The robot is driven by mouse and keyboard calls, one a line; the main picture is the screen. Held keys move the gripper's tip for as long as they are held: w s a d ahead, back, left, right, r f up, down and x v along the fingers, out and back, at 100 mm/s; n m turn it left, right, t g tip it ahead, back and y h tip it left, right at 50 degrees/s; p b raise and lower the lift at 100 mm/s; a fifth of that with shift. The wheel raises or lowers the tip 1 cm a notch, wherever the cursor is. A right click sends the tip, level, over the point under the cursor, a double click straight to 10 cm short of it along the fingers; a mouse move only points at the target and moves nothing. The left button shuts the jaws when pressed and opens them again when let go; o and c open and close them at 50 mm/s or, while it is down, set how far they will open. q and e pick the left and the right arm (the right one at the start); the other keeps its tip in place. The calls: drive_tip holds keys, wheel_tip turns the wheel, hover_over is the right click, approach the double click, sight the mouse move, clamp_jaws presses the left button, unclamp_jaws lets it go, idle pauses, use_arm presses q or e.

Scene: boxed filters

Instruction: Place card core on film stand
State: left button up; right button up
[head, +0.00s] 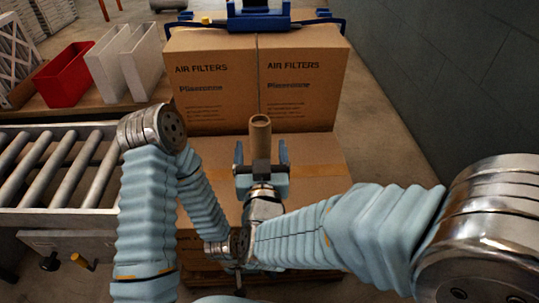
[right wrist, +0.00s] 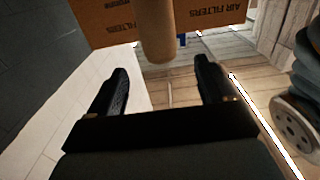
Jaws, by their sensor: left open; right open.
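The card core (head: 260,132), a brown cardboard tube, shows upright in front of the filter boxes. In the right wrist view, the tube (right wrist: 155,38) is centred just ahead of the fingertips, with a gap on both sides. My right gripper (head: 261,158) is open, its blue-tipped fingers on either side of the tube's lower part in the head view; its dark fingers (right wrist: 160,80) show spread and empty. My left gripper (head: 239,278) is open, low and mostly hidden behind my arms.
Two boxes marked AIR FILTERS (head: 212,85) stand side by side on a taped lower carton (head: 318,178). A roller conveyor (head: 60,170) is at left, with red (head: 65,76) and white (head: 140,62) bins behind it. A grey wall (head: 450,80) is at right.

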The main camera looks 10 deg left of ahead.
sight(260, 117)
drive_tip(key=x, duration=1)
drive_tip(key=shift+w+a+p, duration=0.1)
drive_tip(key=shift+w+p, duration=0.3)
drive_tip(key=shift+c, duration=0.4)
drive_tip(key=c, duration=1.4)
